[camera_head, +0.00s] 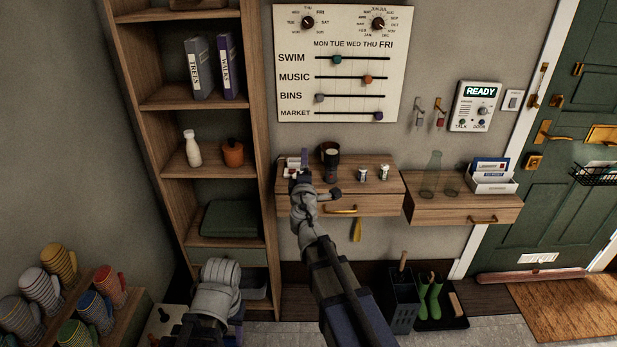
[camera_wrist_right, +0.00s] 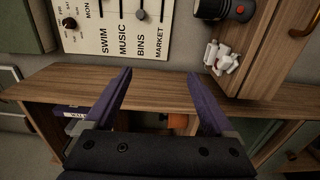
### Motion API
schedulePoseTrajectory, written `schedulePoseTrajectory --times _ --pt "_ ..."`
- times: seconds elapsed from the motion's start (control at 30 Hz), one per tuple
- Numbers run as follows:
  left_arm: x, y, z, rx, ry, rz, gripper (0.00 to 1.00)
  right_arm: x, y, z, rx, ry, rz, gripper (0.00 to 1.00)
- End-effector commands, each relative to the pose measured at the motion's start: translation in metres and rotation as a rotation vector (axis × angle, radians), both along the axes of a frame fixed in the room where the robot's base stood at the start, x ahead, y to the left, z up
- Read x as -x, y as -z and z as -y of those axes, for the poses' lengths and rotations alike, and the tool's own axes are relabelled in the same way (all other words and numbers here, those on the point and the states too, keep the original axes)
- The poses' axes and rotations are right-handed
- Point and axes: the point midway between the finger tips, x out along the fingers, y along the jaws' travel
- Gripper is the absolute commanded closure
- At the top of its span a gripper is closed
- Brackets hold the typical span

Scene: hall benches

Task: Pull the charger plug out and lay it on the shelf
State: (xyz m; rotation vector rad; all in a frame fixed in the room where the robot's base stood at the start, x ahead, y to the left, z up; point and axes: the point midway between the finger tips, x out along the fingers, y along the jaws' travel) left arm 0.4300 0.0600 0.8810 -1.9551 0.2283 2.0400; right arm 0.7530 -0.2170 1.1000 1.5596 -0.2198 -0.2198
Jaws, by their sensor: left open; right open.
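A small white charger plug (camera_wrist_right: 220,57) sits with other white parts at the left end of the wooden wall shelf (camera_wrist_right: 248,60); where plug and socket part cannot be told. In the head view the white parts (camera_head: 292,162) show beside my right gripper (camera_head: 303,158), partly hidden by it. My right gripper, at the end of the middle arm, is open and empty. In the right wrist view its purple fingers (camera_wrist_right: 157,95) stand apart, with the bookcase edge behind them and the plug beyond the right finger. My left arm and gripper (camera_head: 203,328) are low at the left, away from the shelf; its fingertips are unclear.
The bookcase (camera_head: 262,150) stands close at the left. A slider board (camera_head: 337,65) hangs above. Mugs (camera_head: 60,264) are at the lower left. The shelf's front middle has bare room.

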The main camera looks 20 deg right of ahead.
Motion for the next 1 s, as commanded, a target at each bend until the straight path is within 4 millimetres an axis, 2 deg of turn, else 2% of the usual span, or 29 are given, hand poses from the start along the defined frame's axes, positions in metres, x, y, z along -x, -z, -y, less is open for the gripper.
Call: schedulePoseTrajectory --times 0.17,0.53,0.77,0.87,0.97,1.0 --pt "0.0 0.0 0.0 0.0 0.0 0.0 0.5 0.013 0.0 -0.003 0.0 0.0 0.0 0.11" --pt "0.0 0.0 0.0 0.0 0.0 0.0 0.5 0.068 0.0 -0.019 0.0 -0.001 0.0 0.11" --pt "0.0 0.0 0.0 0.0 0.0 0.0 0.5 0.076 0.001 -0.021 -0.008 0.005 -0.001 0.11" --pt "0.0 0.0 0.0 0.0 0.0 0.0 0.5 0.079 0.007 -0.017 -0.075 0.051 -0.01 0.11" --pt "0.0 0.0 0.0 0.0 0.0 0.0 0.5 0.091 0.028 -0.01 -0.229 0.157 -0.048 0.11" --pt "0.0 0.0 0.0 0.0 0.0 0.0 0.5 0.099 0.041 -0.008 -0.308 0.213 -0.079 0.11"
